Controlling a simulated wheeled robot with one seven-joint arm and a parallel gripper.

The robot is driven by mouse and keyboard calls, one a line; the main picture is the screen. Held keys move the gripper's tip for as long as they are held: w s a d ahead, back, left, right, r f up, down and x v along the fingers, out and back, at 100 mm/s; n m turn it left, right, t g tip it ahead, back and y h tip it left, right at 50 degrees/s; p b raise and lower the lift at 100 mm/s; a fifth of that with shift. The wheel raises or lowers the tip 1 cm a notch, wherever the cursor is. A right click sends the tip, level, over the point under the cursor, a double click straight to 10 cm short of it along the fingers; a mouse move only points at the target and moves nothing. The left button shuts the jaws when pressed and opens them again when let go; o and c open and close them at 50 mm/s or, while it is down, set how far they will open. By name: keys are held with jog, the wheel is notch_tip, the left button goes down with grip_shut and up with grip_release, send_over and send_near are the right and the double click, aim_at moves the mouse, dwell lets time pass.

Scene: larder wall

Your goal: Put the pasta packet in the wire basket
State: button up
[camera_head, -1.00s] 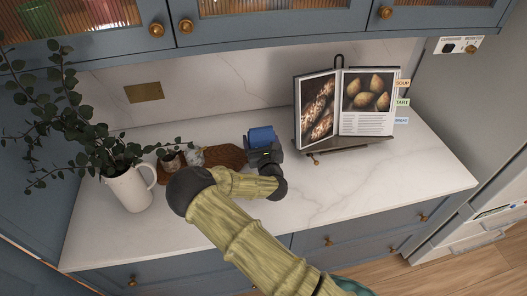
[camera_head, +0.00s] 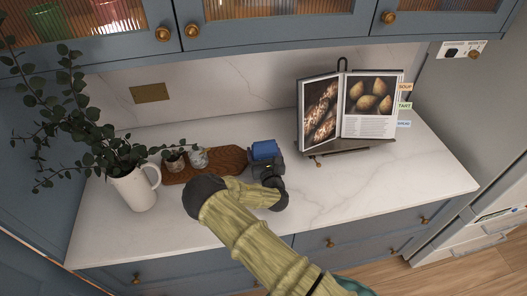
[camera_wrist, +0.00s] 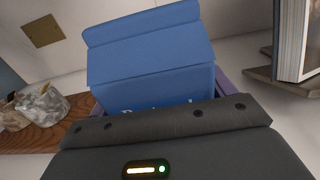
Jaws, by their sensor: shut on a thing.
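The pasta packet (camera_head: 264,150) is a blue block-shaped pack with a folded top flap. In the wrist view the blue packet (camera_wrist: 150,62) fills the upper middle, and its pale lettering is mostly hidden by my gripper's dark body. My gripper (camera_head: 267,165) is shut on the packet and holds it at the right end of the wooden board. I cannot tell whether the packet touches the counter. I see no wire basket in either view.
A white jug (camera_head: 133,189) with leafy stems stands at the left. An open cookbook (camera_head: 369,104) on a stand is at the right. The counter's right front is bare. Wall cupboards hang above.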

jog(key=shift+f, duration=0.1)
jog(key=o, duration=1.3)
jog(key=shift+s, duration=0.1)
jog(key=b+v, duration=0.3)
jog(key=v, duration=0.8)
jog(key=shift+s+d, duration=0.15)
jog(key=shift+s, duration=0.25)
